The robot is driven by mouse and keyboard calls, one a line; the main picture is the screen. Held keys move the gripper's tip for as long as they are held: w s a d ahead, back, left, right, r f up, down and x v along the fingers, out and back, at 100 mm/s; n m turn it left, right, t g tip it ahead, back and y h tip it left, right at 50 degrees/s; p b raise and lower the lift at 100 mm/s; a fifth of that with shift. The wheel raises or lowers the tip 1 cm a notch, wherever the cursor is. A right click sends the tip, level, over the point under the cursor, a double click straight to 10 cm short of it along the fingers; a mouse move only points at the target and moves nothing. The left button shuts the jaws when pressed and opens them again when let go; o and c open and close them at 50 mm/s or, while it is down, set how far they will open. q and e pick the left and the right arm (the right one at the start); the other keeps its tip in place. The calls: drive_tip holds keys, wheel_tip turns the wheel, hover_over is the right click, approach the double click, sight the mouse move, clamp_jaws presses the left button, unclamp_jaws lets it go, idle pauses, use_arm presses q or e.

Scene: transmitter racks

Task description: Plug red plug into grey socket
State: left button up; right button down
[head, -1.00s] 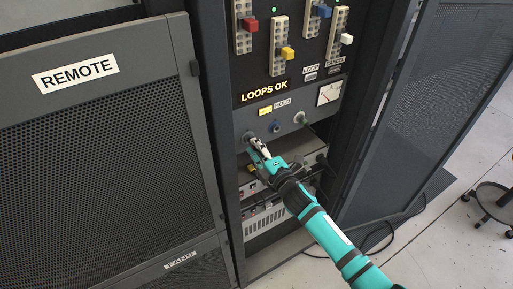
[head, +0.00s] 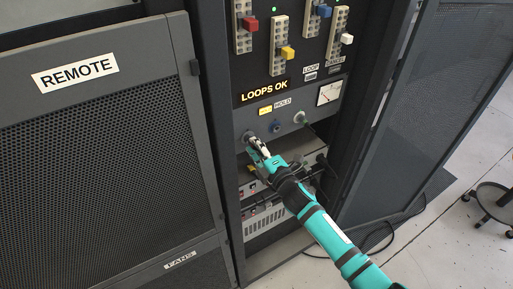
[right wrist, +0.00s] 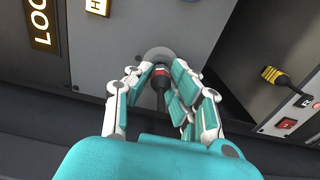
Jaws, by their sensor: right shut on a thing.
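My right gripper (head: 259,146) reaches the lower grey panel of the rack. In the right wrist view its fingers (right wrist: 160,88) are closed around a black plug with a red band, the red plug (right wrist: 160,74). The plug's front end is at the round grey socket (right wrist: 158,54), lined up with it. I cannot tell how deep it sits. In the head view the grey socket (head: 248,136) is just beyond the fingertips, and the plug is mostly hidden by the fingers. My left gripper is not in view.
A yellow-and-black connector (right wrist: 286,78) shows in the right wrist view. An open mesh door (head: 425,100) stands at right.

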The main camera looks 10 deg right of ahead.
drive_tip(key=shift+w+a, duration=0.15)
drive_tip(key=shift+w, duration=0.2)
drive_tip(key=c, duration=1.1)
unclamp_jaws()
drive_tip(key=shift+s, duration=0.1)
drive_tip(key=shift+s+f, duration=0.1)
drive_tip(key=shift+s, duration=0.2)
drive_tip(key=v, duration=1.1)
drive_tip(key=shift+s+d, duration=0.15)
drive_tip(key=shift+d, duration=0.05)
